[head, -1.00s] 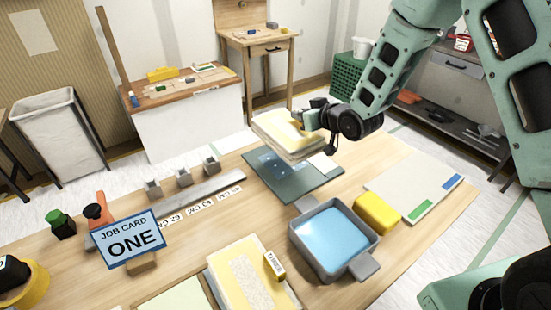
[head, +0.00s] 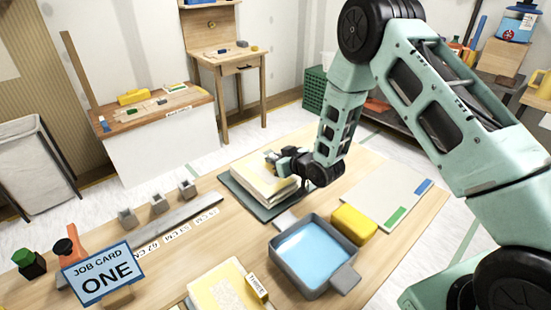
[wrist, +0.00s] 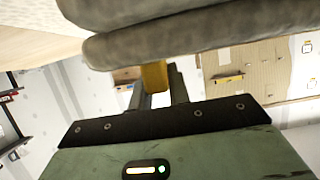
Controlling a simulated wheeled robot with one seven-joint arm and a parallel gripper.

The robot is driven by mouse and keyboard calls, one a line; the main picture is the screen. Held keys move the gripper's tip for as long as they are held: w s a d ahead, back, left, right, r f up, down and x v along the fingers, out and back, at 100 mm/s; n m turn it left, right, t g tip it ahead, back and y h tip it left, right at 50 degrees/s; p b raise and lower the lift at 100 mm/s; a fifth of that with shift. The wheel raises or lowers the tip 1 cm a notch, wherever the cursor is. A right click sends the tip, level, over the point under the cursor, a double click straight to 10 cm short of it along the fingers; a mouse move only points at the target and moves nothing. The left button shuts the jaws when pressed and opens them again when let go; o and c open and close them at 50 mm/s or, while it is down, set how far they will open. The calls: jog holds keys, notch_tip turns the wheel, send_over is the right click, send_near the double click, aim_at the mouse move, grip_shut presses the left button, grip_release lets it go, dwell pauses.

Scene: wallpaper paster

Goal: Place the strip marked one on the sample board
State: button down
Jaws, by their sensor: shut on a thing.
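My gripper (head: 280,160) is shut on a folded cream strip (head: 258,181), a thick layered bundle. The strip lies over the dark green mat (head: 237,189), on it or just above it; I cannot tell which. In the wrist view, a yellow tab (wrist: 154,77) sits between my fingers (wrist: 158,92), and the grey layers of the bundle (wrist: 180,45) fill the top. No number shows on the held strip. The job card (head: 103,275) reads ONE. A pale board (head: 388,190) with green and blue end strips lies right of the mat; which one is the sample board is unclear.
A grey tray of blue liquid (head: 312,252) and a yellow block (head: 354,223) stand close in front of the mat. Another strip tagged THREE (head: 225,288) lies at the front. A grey rail (head: 175,226) with small blocks runs to the left.

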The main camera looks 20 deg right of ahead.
jog(key=shift+f, duration=0.15)
jog(key=c, duration=1.3)
grip_release()
